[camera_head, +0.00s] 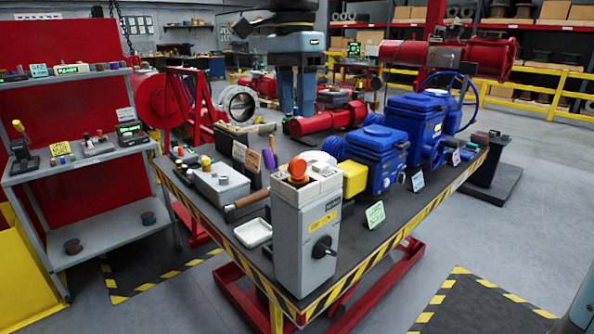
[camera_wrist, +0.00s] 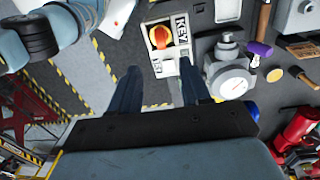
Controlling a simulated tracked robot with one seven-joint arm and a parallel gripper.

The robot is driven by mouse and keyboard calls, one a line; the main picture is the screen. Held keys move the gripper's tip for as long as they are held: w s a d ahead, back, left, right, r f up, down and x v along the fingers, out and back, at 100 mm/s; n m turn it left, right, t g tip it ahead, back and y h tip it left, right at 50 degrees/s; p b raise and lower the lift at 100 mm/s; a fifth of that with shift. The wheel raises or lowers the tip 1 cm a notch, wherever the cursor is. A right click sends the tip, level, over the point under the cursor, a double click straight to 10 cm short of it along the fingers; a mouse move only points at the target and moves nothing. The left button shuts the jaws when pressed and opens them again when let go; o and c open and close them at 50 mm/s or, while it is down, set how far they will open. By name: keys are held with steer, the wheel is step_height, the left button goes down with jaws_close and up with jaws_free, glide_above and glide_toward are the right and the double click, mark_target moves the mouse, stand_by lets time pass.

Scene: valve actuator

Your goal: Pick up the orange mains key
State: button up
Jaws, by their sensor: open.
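The orange mains key (camera_head: 298,168) is a round orange knob on the white top of a grey box (camera_head: 300,239) at the bench's near end. The wrist view shows the key (camera_wrist: 158,37) on a white plate marked KEY and ISO. My gripper (camera_head: 296,108) points down above the bench in the head view, higher in the picture than the key. In the wrist view my gripper (camera_wrist: 159,70) has its two dark fingers wide apart with nothing between them. The key lies just beyond the fingertips, roughly centred between them. The gripper does not touch it.
A yellow block and blue valve actuators (camera_head: 377,157) stand right of the box. A grey box (camera_head: 220,185), a white tray (camera_head: 253,233) and a brown handle (camera_head: 250,199) lie left. A round gauge (camera_wrist: 232,83) sits close right of the key's box in the wrist view.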

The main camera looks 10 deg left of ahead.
mark_target(297, 158)
step_height(297, 158, down, 12)
steer(key=shift+s+d+r, duration=0.1)
steer(key=shift+r, duration=0.05)
stand_by(0.5)
jaws_close()
stand_by(0.3)
